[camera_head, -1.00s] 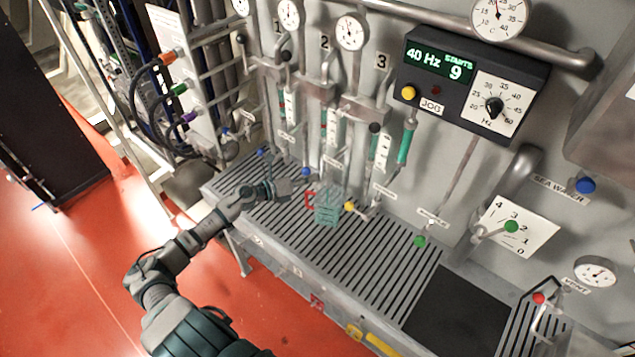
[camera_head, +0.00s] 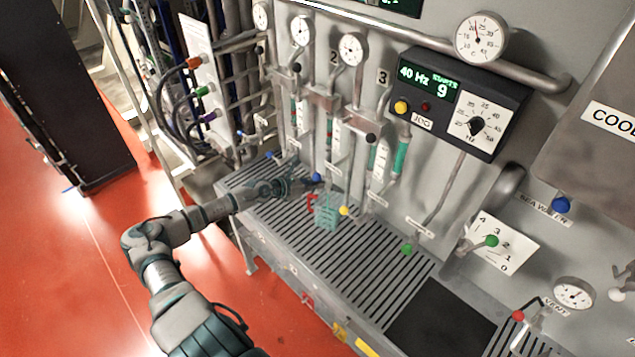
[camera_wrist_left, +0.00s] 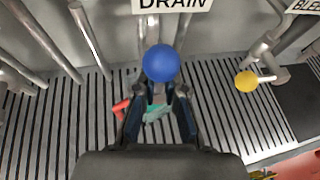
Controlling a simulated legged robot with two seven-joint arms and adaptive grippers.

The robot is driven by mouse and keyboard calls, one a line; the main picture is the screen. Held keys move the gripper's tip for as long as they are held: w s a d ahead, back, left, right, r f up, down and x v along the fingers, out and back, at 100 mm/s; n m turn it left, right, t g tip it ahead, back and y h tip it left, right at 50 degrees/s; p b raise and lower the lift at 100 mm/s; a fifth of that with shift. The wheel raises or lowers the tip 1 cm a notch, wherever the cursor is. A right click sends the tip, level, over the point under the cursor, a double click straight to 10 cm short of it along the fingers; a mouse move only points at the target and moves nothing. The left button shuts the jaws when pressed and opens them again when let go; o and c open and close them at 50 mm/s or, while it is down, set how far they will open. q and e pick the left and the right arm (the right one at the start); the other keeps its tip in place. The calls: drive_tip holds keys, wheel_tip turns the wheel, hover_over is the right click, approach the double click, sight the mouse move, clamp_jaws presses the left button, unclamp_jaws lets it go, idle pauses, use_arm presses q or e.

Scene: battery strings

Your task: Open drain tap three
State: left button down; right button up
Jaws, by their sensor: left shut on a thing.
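A blue ball knob (camera_head: 317,177) stands low on the pipework, just above the slatted grating, at the end of a row of blue knobs. In the left wrist view the blue knob (camera_wrist_left: 162,63) sits at my fingertips, under a label reading DRAIN (camera_wrist_left: 172,4). My left gripper (camera_head: 304,184) reaches in from the left, low over the grating. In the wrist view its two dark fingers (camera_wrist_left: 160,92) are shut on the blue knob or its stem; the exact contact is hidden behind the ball. The number 3 (camera_head: 382,78) marks a column above. My right gripper is not in view.
A yellow knob (camera_head: 344,211) is just right of the blue one. A teal basket (camera_head: 327,213) and a red object (camera_head: 311,203) are on the grating (camera_head: 300,240) close to my gripper. A green knob (camera_head: 407,249) is farther right. Upright pipes crowd the back.

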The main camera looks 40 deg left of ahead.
use_arm(q)
drive_tip(key=shift+w+a+r, duration=0.1)
drive_tip(key=shift+w+r, duration=0.1)
drive_tip(key=shift+r, duration=0.45)
drive_tip(key=shift+f, duration=0.15)
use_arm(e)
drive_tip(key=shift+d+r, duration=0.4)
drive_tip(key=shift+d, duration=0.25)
use_arm(q)
drive_tip(key=c, duration=1.2)
unclamp_jaws()
drive_tip(key=shift+f, duration=0.25)
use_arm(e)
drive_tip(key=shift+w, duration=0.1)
use_arm(q)
drive_tip(key=shift+s, duration=0.15)
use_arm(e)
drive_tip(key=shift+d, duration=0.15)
use_arm(q)
drive_tip(key=shift+v, duration=3.55)
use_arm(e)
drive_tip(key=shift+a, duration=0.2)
